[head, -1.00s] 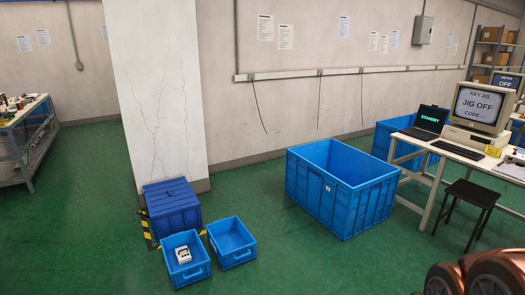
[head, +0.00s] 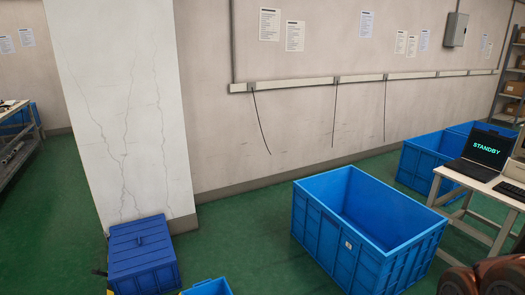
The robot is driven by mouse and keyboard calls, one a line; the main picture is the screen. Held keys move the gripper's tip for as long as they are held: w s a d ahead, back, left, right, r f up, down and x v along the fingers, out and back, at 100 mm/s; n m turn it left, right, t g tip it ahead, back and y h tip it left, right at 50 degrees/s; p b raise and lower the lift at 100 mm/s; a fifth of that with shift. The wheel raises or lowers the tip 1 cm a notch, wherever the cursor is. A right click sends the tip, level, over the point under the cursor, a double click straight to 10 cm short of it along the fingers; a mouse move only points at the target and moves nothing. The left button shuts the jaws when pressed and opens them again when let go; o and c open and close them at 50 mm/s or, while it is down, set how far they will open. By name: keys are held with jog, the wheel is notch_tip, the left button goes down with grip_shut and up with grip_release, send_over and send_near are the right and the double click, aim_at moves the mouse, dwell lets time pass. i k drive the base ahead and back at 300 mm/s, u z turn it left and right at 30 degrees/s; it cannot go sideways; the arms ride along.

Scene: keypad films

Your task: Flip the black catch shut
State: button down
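I cannot make out a black catch in the head view. A dark blue lidded box (head: 143,258) stands at the foot of the white cracked pillar, with a small dark spot on its lid too small to tell. My gripper is not in view; only a reddish-brown part of my arm shows at the lower right corner.
A large open blue crate (head: 325,240) stands on the green floor, centre right. A small blue bin (head: 208,287) is cut off at the bottom edge. A desk (head: 487,185) with a laptop (head: 483,152) reading STANDBY is at right. Floor between pillar and crate is clear.

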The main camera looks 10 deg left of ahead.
aim_at(96, 272)
jog(key=i, duration=2.15)
jog(key=u, duration=2.2)
